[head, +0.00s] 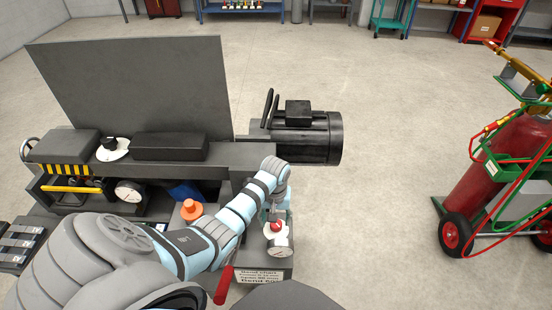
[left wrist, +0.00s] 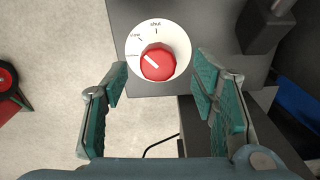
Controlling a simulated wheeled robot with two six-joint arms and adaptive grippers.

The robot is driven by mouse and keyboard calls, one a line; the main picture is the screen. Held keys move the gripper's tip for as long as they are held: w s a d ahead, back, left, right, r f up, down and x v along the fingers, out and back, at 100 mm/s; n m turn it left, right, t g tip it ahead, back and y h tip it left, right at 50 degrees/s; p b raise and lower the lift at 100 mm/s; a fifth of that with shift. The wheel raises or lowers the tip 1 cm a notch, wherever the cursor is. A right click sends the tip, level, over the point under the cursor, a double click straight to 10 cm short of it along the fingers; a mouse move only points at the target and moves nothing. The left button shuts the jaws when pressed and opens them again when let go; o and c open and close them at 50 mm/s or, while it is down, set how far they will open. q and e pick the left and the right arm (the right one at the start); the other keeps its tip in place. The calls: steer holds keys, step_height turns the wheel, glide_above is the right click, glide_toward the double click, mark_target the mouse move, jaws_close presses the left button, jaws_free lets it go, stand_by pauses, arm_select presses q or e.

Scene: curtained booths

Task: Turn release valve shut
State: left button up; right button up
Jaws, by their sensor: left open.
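The release valve is a round red knob (left wrist: 158,62) on a white dial (left wrist: 173,32). The dial reads "shut" at the top and "slow" at the upper left, with a third, unclear label at the left. The knob's white mark points up and left, away from "shut". The knob also shows in the head view (head: 275,227), at the machine's front right corner. My left gripper (left wrist: 158,82) is open and empty; its teal fingers stand either side of the knob's near side, apparently not touching it. In the head view my left gripper (head: 277,208) is over the knob, partly hiding it. My right gripper is not in view.
An orange knob (head: 191,210) and a gauge (head: 130,192) lie left of the valve. A red lever (head: 223,286) and a chart label (head: 262,277) are in front. A black cylinder (head: 310,139) juts out behind. A gas cart (head: 490,165) stands right; floor between is clear.

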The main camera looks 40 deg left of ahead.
mark_target(276, 227)
arm_select(q)
steer(key=f, duration=0.3)
steer(key=shift+w+b, duration=0.25)
steer(key=shift+b, duration=0.15)
steer(key=shift+s+r, duration=0.1)
steer(key=shift+s, duration=0.05)
steer(key=shift+c, duration=1.4)
steer(key=c, duration=0.9)
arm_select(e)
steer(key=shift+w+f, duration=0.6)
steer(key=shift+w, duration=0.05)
